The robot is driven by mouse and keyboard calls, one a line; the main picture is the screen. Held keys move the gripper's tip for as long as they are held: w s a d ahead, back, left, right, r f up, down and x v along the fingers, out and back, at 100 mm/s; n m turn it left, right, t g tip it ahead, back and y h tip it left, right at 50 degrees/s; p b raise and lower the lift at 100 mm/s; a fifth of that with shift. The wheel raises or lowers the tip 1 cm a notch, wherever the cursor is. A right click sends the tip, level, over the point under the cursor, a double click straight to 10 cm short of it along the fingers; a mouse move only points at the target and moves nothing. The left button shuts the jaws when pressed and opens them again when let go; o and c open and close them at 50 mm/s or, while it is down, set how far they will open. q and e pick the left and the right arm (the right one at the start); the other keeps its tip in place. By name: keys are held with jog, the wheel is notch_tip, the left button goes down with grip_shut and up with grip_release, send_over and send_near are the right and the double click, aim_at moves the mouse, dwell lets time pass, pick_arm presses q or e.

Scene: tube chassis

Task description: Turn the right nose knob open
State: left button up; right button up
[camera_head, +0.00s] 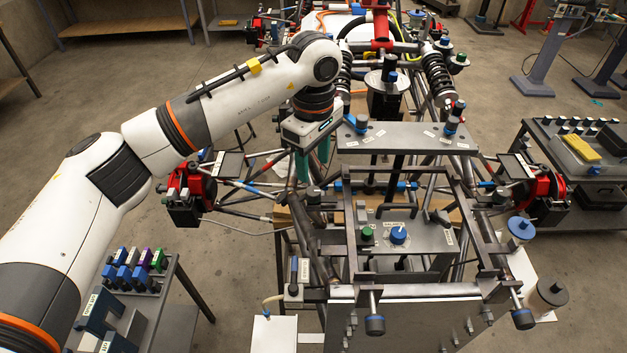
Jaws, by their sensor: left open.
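The tube chassis nose faces me, with several knobs on it. A dark knob with a blue ring (522,318) sticks out low at the front right, and a matching dark knob (375,325) at the front left. A blue knob (398,234) and a green one (367,234) sit on a grey box in the nose. A black-and-blue knob (454,117) stands at the right end of the upper plate. I cannot tell which is the right nose knob. My left gripper (313,172), with teal fingers, is open and empty, pointing down left of the upper plate. My right gripper is not in view.
The upper plate (405,138) and dark frame tubes (468,215) stand close to my left gripper. A cart (545,143) with a tray is at the right. A small table with coloured blocks (125,275) is at the lower left. Grey floor lies between.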

aim_at(313, 191)
pick_arm(q)
notch_tip(313, 191, down, 6)
jog(key=shift+r+p, duration=0.1)
jog(key=shift+p, duration=0.8)
jog(key=shift+f, duration=0.7)
